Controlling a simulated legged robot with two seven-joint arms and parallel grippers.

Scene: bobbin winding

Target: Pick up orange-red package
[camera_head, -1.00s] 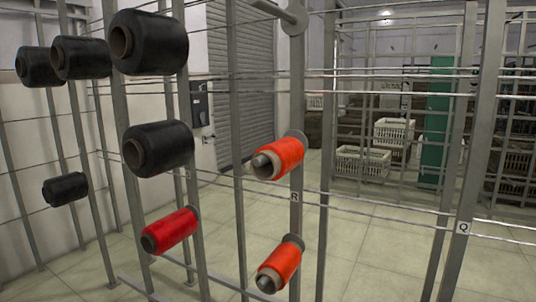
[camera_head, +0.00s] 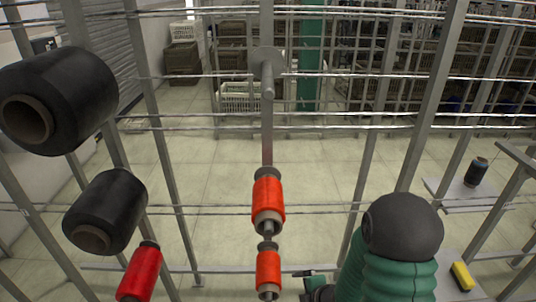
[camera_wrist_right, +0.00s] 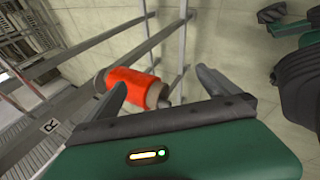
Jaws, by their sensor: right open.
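Two orange-red thread packages hang one above the other on the centre post in the head view: an upper one (camera_head: 268,195) and a lower one (camera_head: 268,268). My right gripper (camera_head: 310,285) shows at the bottom edge, just right of the lower package. In the right wrist view the right gripper (camera_wrist_right: 160,80) is open and empty, its fingers apart. An orange-red package (camera_wrist_right: 135,84) on a pale core shows beyond and between the fingers, nearer the left finger. I cannot tell whether they touch. My left gripper is in neither view.
A red package (camera_head: 139,272) and black packages (camera_head: 105,212) (camera_head: 58,100) hang on the rack at left. An empty peg (camera_head: 267,80) is above the orange-red ones. Grey posts and thin horizontal wires cross the area. A yellow package (camera_head: 462,276) lies at lower right.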

